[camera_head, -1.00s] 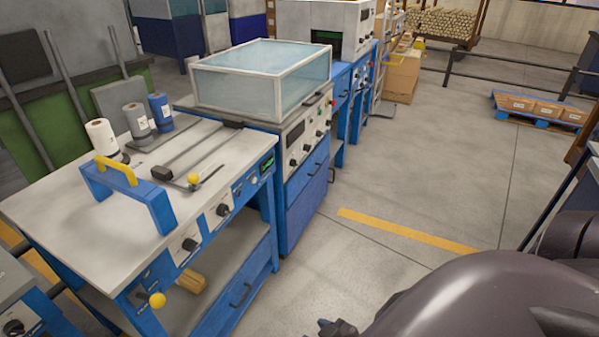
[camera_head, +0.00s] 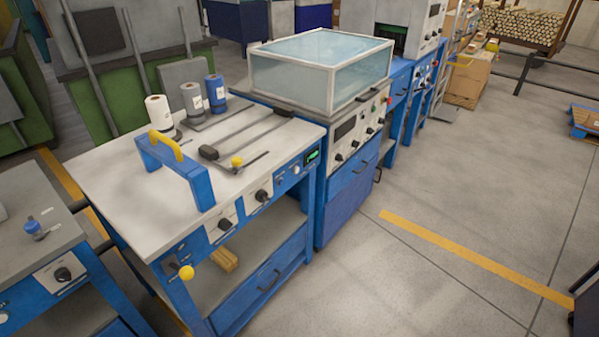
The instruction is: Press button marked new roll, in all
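A blue workbench (camera_head: 250,145) with a grey top stands at left centre. Its front panel carries black knobs (camera_head: 223,224), a small round control (camera_head: 296,169) and a small lit green display (camera_head: 312,156). A white roll (camera_head: 158,111), a grey roll (camera_head: 192,97) and a blue roll (camera_head: 215,88) stand at the back of its top. A machine with a clear cover (camera_head: 318,68) stands beyond it, with several knobs and buttons (camera_head: 374,130) on its front. No label reading "new roll" is legible. Neither of my grippers is in view.
A blue handle frame with a yellow grip (camera_head: 165,144) rises from the bench top. Yellow-balled levers stick out, one low at the front (camera_head: 186,272). Another bench (camera_head: 40,235) stands at left. Open floor (camera_head: 470,200) lies to the right, crossed by a yellow stripe (camera_head: 470,255).

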